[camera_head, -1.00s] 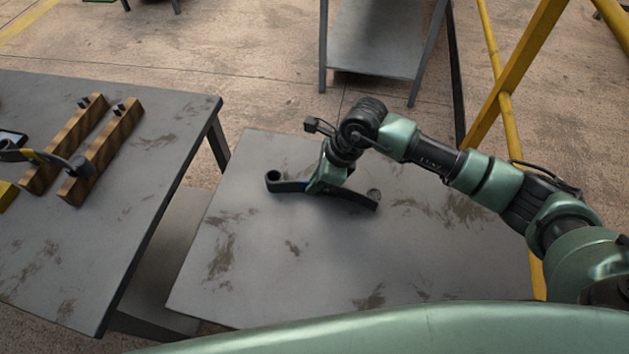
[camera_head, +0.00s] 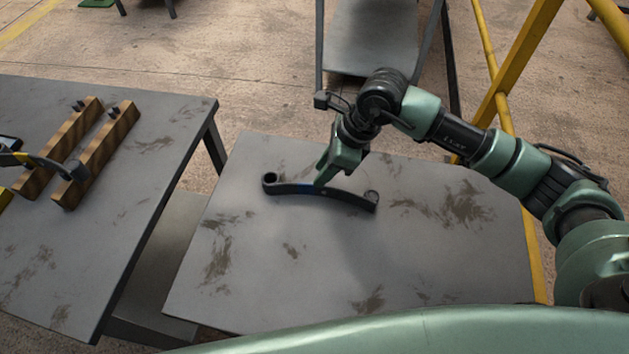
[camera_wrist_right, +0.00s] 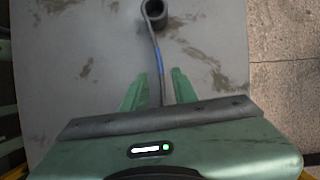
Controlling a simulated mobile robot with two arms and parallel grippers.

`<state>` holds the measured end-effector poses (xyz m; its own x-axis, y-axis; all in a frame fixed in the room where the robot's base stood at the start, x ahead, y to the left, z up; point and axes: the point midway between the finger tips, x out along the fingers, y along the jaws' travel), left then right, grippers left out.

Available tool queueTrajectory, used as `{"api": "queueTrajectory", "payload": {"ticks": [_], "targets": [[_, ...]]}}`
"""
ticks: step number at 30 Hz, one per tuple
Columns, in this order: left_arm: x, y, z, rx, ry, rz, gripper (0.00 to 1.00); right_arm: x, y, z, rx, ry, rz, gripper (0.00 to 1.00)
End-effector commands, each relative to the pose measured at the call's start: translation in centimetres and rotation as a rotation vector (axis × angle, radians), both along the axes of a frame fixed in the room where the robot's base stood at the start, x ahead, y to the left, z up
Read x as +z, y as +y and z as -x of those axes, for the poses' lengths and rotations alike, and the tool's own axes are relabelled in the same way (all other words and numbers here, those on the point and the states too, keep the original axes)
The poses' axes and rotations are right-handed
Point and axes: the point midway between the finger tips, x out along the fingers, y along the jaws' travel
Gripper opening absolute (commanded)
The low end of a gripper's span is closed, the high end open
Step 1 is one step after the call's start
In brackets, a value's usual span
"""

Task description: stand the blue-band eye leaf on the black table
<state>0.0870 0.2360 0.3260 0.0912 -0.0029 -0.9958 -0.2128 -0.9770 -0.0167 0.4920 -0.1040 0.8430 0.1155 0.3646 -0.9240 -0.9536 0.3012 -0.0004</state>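The blue-band eye leaf (camera_head: 340,196) is a dark curved strip with a rolled eye at each end and a blue band near its middle. It stands on its long edge on the worn grey table (camera_head: 270,265), near the far side. My right gripper (camera_head: 325,180) is just above and behind the leaf in the head view. In the right wrist view the leaf (camera_wrist_right: 155,45) runs between the two spread fingers (camera_wrist_right: 158,90), with a gap on each side. The gripper hides part of the leaf there. My left gripper is not in view.
A second grey table (camera_head: 150,190) stands at left, with two wooden blocks (camera_head: 95,155) and a dark leaf with a yellow band (camera_head: 30,160). A gap separates the tables. Yellow rails (camera_head: 515,75) rise at right. The near half of the leaf's table is clear.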

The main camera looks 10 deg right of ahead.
Motion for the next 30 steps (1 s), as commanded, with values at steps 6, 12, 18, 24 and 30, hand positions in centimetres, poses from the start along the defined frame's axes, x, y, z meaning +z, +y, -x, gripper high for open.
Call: {"api": "queueTrajectory", "payload": {"ticks": [6,12,18,24,30], "targets": [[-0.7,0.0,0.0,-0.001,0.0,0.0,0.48,3.5,-1.4,0.4,-0.001,-0.002,0.001,0.28],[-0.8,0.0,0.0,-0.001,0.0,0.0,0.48,4.9,-2.0,0.6,0.0,0.0,0.0,0.28],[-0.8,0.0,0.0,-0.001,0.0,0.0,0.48,5.0,-2.0,0.7,0.0,0.001,0.0,0.28],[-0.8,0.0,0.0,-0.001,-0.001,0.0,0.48,5.0,-2.0,0.7,0.0,0.001,0.0,0.28],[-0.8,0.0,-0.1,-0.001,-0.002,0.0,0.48,5.0,-2.0,0.7,0.0,0.001,0.0,0.28]]}}
